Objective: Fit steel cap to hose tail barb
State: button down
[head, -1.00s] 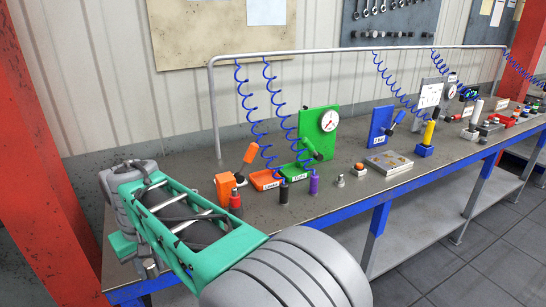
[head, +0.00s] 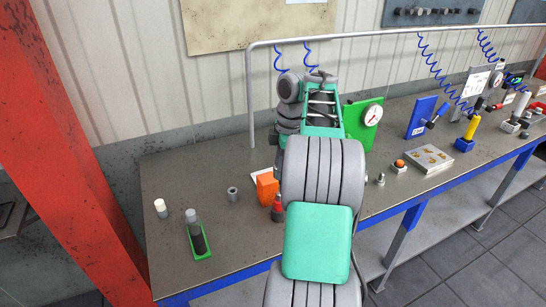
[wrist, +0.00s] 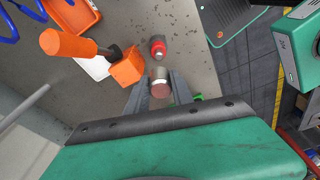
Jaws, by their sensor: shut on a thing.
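In the wrist view my gripper (wrist: 160,80) is shut on a short grey metal cylinder with a brownish end face, apparently the steel cap (wrist: 160,74). It is over the bench, just below the red-topped piece (wrist: 157,47) in the picture. In the head view my arm hides the gripper and the cap. I cannot tell for sure which piece is the hose tail barb. A small stepped silver fitting (head: 381,178) stands right of my arm.
An orange block (head: 266,186) stands beside the red-topped piece; an orange-handled tool (wrist: 70,44) is near it. A grey ring (head: 232,193) and a white-topped cylinder (head: 161,208) stand on the left bench. Bare bench (head: 185,175) surrounds the left pieces.

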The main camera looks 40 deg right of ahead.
dwell(0.3)
jog(key=shift+s+f+b, duration=0.1)
jog(key=shift+f+b, duration=0.2)
notch_tip(320, 180, down, 5)
jog(key=b, duration=0.5)
jog(key=shift+f, duration=0.15)
jog(key=shift+f+b, duration=2.05)
jog(key=shift+b, duration=0.05)
jog(key=c, duration=1)
grip_release()
jog(key=shift+c, duration=0.2)
